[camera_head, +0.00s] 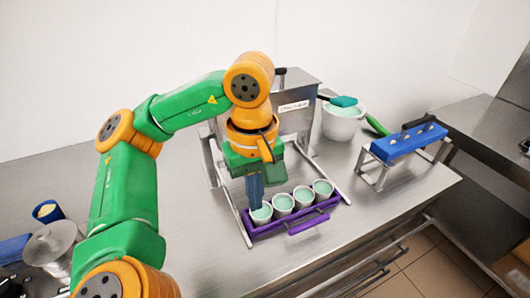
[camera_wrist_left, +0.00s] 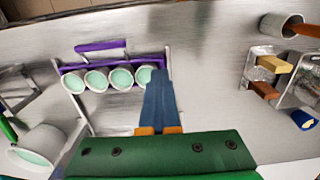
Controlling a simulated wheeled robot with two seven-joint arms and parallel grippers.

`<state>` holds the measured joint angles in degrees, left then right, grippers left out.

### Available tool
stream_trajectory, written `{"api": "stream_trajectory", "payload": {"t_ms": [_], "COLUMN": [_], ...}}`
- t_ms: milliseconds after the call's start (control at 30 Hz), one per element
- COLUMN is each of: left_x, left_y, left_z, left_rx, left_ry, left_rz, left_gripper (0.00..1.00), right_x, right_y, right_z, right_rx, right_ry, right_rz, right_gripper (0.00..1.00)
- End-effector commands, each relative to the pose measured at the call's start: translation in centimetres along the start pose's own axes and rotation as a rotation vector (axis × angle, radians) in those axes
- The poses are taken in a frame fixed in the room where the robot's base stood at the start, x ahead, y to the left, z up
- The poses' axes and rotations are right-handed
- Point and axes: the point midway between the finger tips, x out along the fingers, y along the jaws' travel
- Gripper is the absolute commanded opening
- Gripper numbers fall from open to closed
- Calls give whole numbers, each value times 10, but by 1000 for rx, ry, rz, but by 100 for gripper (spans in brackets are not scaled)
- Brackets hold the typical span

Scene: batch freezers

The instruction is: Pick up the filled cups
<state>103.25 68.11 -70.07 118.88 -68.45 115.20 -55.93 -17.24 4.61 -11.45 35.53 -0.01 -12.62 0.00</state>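Several white cups filled with pale green mix stand in a row in a purple holder (camera_head: 309,223). The cups at the row's left (camera_head: 261,213) and right (camera_head: 323,189) ends show clearly. The holder's bar handle (camera_wrist_left: 100,46) sticks out on its front side. My left gripper (camera_head: 256,205) points down at the left end cup. Its blue fingers (camera_wrist_left: 159,88) look pressed together and overlap that cup's edge (camera_wrist_left: 145,75) in the left wrist view. Whether they touch its rim is hidden. The right gripper is not seen.
A steel batch freezer (camera_head: 296,98) stands behind the cups, its frame legs beside them. A white bowl (camera_head: 343,122) with a spatula and a blue block on a stand (camera_head: 408,143) are to the right. The counter's front is clear.

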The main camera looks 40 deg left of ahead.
Motion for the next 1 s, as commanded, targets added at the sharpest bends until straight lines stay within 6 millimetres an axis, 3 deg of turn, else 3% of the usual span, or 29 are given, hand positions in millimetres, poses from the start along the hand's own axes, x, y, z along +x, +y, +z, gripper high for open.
{"api": "stream_trajectory", "payload": {"t_ms": [167,467,767,1000], "left_x": [0,0,-3,-58], "left_y": [0,1,1,1], "left_z": [0,0,0,-1], "left_rx": [1,1,1,0], "left_ry": [0,0,0,2], "left_rz": [1,2,2,5], "left_gripper": [0,80,80,80], "right_x": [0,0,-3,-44], "right_y": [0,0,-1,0], "right_z": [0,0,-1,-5], "right_rx": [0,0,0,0], "right_ry": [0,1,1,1], "right_rz": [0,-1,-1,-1], "right_gripper": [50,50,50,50]}}
